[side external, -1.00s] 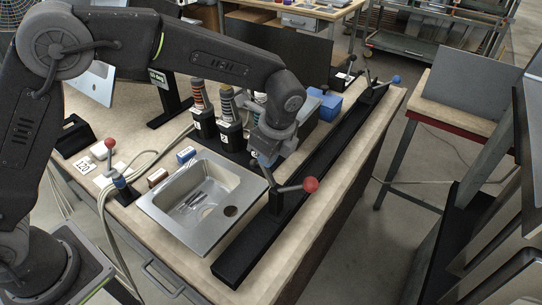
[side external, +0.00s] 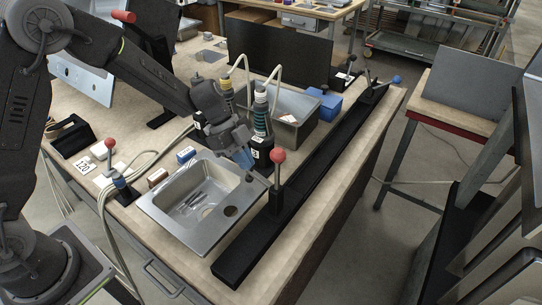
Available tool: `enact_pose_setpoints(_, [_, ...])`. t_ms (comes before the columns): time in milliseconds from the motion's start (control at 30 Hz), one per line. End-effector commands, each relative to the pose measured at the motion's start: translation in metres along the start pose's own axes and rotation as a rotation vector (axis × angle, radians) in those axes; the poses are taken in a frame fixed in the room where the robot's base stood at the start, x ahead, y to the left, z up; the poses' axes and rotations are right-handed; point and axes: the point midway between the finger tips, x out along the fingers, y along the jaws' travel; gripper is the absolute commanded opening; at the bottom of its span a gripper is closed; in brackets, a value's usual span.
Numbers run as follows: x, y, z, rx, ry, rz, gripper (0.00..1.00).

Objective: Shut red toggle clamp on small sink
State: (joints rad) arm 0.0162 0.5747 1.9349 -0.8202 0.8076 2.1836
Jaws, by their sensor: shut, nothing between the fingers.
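A steel sink (side external: 165,214) lies on the wooden bench, with some slim metal pieces and a drain hole in its basin. A red-knobbed toggle clamp (side external: 277,158) stands on the black rail along the sink's right side. Its lever points nearly straight up. Its lower end is at the sink's right edge; whether it presses on the rim is too small to tell. My gripper (side external: 247,165) is shut and empty, pointing down over the sink's back right part, left of the clamp lever and apart from it.
Another red-knobbed clamp (side external: 110,144) stands at the sink's left. Two hose-fitted tools (side external: 262,125) stand behind my gripper, before a second basin (side external: 305,122).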

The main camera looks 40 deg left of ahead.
Motion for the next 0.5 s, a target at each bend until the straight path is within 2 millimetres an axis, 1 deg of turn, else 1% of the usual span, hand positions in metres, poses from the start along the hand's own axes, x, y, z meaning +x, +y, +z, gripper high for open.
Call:
enact_pose_setpoints(200, [0.009, 0.001, 0.012, 0.002, 0.005, 0.005, 0.00])
enact_pose_setpoints(500, [0.015, 0.000, 0.020, 0.003, 0.004, 0.003, 0.00])
